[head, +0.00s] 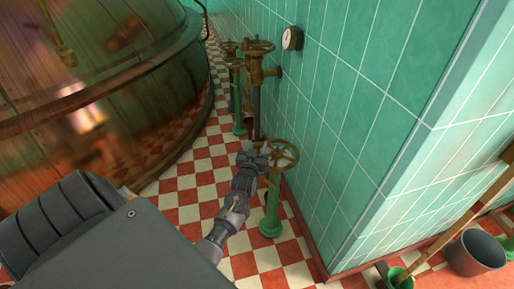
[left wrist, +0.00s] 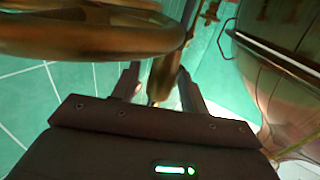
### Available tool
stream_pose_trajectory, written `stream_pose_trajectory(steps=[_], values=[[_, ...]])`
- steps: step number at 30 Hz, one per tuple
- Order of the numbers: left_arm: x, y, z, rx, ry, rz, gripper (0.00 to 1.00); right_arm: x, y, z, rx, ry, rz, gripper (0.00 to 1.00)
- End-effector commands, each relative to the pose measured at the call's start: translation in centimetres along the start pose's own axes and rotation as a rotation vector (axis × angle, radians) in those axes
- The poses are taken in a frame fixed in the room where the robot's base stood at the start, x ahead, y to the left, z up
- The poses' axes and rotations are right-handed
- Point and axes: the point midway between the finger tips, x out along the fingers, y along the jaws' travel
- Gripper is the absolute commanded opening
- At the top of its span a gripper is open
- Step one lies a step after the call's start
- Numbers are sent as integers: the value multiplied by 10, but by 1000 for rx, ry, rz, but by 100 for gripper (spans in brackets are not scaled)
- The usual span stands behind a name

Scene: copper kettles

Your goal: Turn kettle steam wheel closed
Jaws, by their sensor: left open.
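The brass steam wheel (head: 284,154) sits on top of a green pedestal (head: 271,210) beside the tiled wall. In the left wrist view, part of its rim (left wrist: 85,40) fills the upper left, close to the camera. My left gripper (head: 257,153) is at the wheel's left side in the head view. Its two fingers (left wrist: 160,84) stand apart in the wrist view, with a brass part seen between and beyond them. I cannot tell whether a finger touches the rim. My right gripper is not in view.
A large copper kettle (head: 120,85) stands at the left. More valve wheels (head: 258,47) on pipes and a round gauge (head: 292,38) are farther back along the wall. A dark bucket (head: 475,252) is at the lower right. The checkered floor (head: 200,180) between kettle and valves is clear.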

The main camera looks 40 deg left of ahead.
Motion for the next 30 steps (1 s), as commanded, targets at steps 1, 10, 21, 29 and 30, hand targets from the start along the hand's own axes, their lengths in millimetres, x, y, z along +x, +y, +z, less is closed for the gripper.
stream_pose_trajectory(steps=[1, 10, 21, 29, 30], values=[[0, 0, 0, 0, 0, 0, 44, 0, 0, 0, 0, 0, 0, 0], [0, 0, 0, 0, 0, 0, 14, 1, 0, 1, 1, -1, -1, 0], [0, 0, 0, 0, 0, 5, 0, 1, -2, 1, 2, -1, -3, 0], [8, 2, 1, 4, -1, 91, 0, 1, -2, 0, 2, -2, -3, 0], [10, 3, 0, 5, -1, 116, 0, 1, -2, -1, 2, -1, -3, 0]])
